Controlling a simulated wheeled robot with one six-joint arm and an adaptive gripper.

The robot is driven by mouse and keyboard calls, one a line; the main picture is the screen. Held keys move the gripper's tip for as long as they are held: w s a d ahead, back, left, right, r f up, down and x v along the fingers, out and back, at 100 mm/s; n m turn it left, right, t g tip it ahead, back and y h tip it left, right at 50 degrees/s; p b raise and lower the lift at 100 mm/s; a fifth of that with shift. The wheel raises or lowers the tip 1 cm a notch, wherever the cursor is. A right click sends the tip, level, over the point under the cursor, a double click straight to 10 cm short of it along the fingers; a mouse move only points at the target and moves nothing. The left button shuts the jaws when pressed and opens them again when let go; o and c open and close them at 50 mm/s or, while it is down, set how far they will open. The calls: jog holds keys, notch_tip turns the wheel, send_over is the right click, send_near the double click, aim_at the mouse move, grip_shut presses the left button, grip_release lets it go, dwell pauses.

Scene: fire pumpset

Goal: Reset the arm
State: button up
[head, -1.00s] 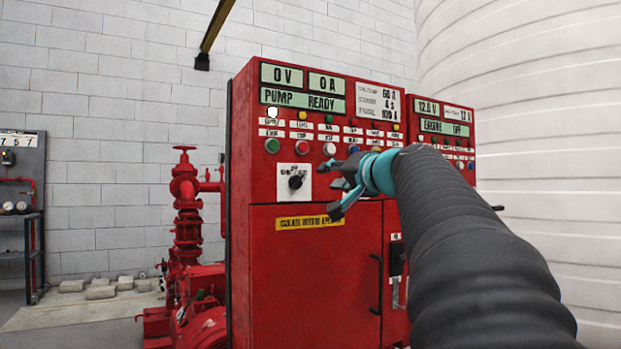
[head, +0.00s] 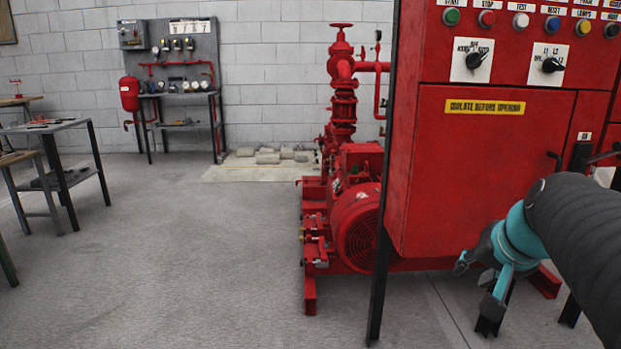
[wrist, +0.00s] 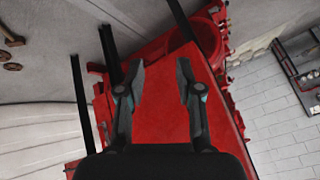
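My arm comes in from the right edge of the head view. My gripper (head: 476,288) is in front of the lower part of the red control cabinet (head: 478,180). In the wrist view my gripper (wrist: 160,76) has its two fingers spread with a gap between them. Nothing is held; only the red cabinet surface (wrist: 165,115) shows behind the gap. The wrist view is tilted. The right part of the cabinet is cut off or hidden by my arm.
A red pump and motor (head: 355,225) stand left of the cabinet. Dark cabinet legs (head: 380,285) reach the floor. A gauge panel (head: 175,70) stands at the back wall, and a small table (head: 60,128) at far left. Open grey floor (head: 180,260) lies between.

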jog(key=s+a+f+n+g+p, duration=0.1)
jog(key=s+a+f+n+p, duration=0.3)
jog(key=s+a, duration=0.7)
notch_tip(320, 180, down, 2)
jog(key=s+n, duration=0.2)
jog(key=shift+s+a+g, duration=0.3)
jog(key=shift+a, duration=0.05)
dwell(0.9)
